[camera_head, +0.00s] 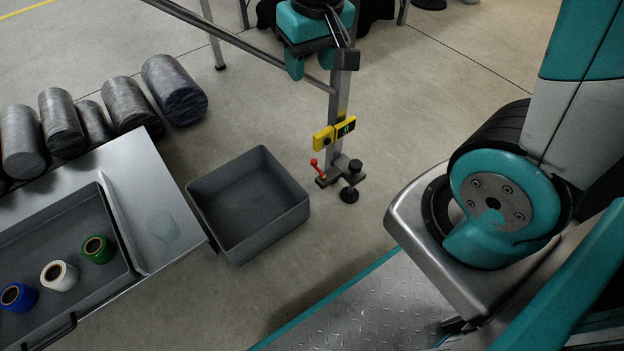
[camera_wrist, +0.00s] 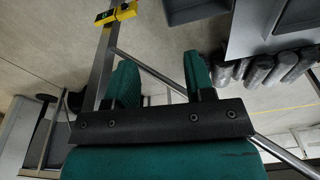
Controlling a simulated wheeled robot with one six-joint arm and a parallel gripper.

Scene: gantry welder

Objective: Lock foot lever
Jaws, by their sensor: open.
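The foot lever is a small red-knobbed handle (camera_head: 314,163) at the lower end of an upright grey post (camera_head: 339,100), on the left of its foot bracket. It sticks up and leans left in the head view; I cannot tell whether it is locked. A black knob and a round black foot pad (camera_head: 349,195) sit to its right. My gripper (camera_head: 310,62) is teal, open and empty, near the top of the post and well away from the lever. In the wrist view its two fingers (camera_wrist: 162,78) are apart with nothing between them. The lever is outside the wrist view.
A yellow block with a black label (camera_head: 334,133) is on the post above the lever, also in the wrist view (camera_wrist: 117,14). An empty grey bin (camera_head: 293,215) stands left of the foot. A steel table (camera_head: 160,215) holds a tray of coloured spools. Floor right of the post is clear.

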